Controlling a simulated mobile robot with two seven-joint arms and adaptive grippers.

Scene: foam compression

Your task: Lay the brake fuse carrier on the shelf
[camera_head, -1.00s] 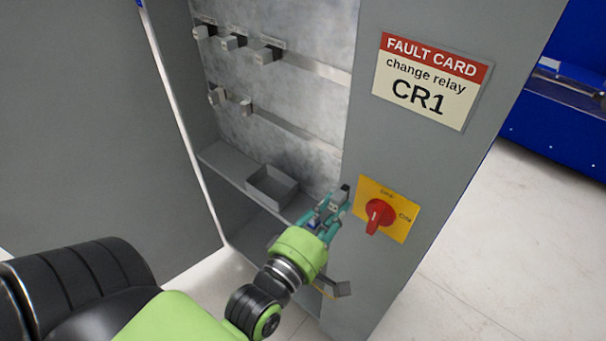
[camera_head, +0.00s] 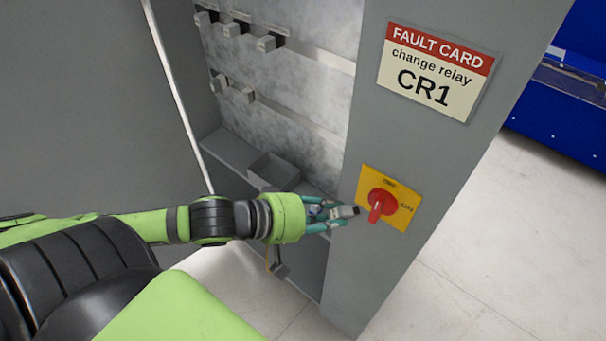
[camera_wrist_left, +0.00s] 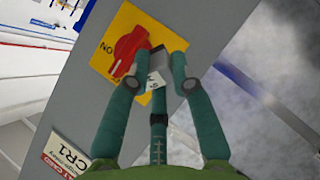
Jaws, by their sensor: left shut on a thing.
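My left gripper (camera_head: 338,213) is shut on the brake fuse carrier (camera_head: 348,211), a small grey block. In the left wrist view the carrier (camera_wrist_left: 157,66) shows a white label and sits between the teal fingertips (camera_wrist_left: 164,76). It is held in front of the cabinet's right front panel, to the left of the red switch. The grey shelf (camera_head: 228,149) runs across the cabinet's inside, left of and behind the gripper. My left forearm and gripper hide part of the shelf's right end. My right gripper is not in view.
An open grey bin (camera_head: 274,168) stands on the shelf. Several relays and plugs (camera_head: 238,27) sit on rails on the back plate above. A red rotary switch (camera_head: 381,204) on a yellow plate is close to the gripper. A fault card (camera_head: 436,72) is above it.

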